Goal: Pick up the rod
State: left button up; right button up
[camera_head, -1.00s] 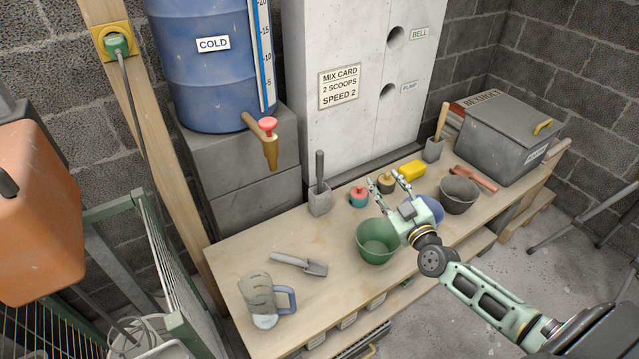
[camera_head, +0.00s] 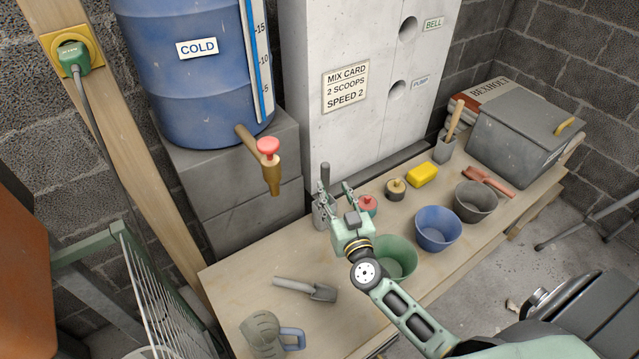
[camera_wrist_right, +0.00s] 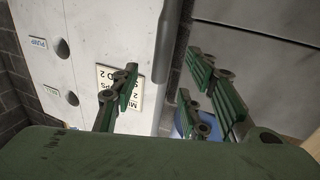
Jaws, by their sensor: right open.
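A dark grey rod (camera_head: 325,174) stands upright in a small grey block holder (camera_head: 318,220) at the back of the bench, before the white cabinet. My right gripper (camera_head: 335,190) is open, its fingers pointing toward the cabinet. Its left finger overlaps the rod and holder in the head view; I cannot tell whether they touch. My left gripper is not in view.
A green bowl (camera_head: 402,266) lies beside my right wrist. A brass tap (camera_head: 270,170) overhangs the bench's back left.

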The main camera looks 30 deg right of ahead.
aim_at(327, 177)
jog(key=w, duration=0.3)
jog(key=shift+w+d+r, duration=0.1)
jog(key=shift+d+r, duration=0.05)
jog(key=shift+d, duration=0.05)
jog(key=w, duration=0.1)
jog(key=w+b, duration=0.1)
jog(key=w, duration=0.2)
jog(key=shift+w+d, duration=0.3)
jog(key=shift+d, duration=0.1)
grip_shut()
